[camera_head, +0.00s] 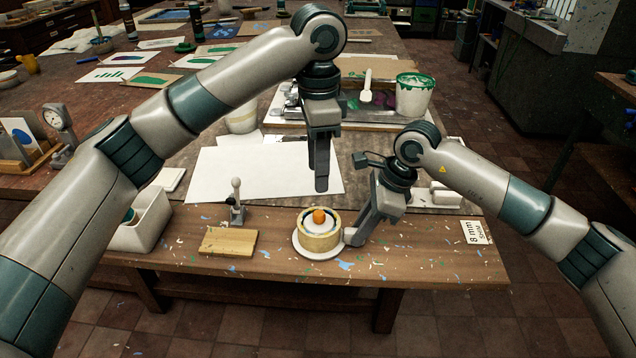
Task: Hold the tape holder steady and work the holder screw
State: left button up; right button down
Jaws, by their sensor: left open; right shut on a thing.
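The tape holder (303,252) stands near the front edge of the table, with a round white base and a tan ring on it. An orange knob (319,216), which looks like the holder screw, sits upright at its middle. My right gripper (350,237) is shut on the right side of the holder, low at the base; its fingers hide the exact contact. My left gripper (321,188) is open and empty, pointing down above and just behind the knob. It is seen side-on, so the gap between its fingers does not show.
A wood block (228,242) and a small upright lever clamp (236,205) stand left of the holder. A white bin (146,222) is further left. A white sheet (245,175) lies behind. A "8 mm" card (476,232) lies at the right edge.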

jog(key=shift+f, duration=0.1)
dwell(0.5)
jog(key=c, duration=1.5)
grip_release()
jog(key=shift+c, duration=0.2)
jog(key=v, duration=1.2)
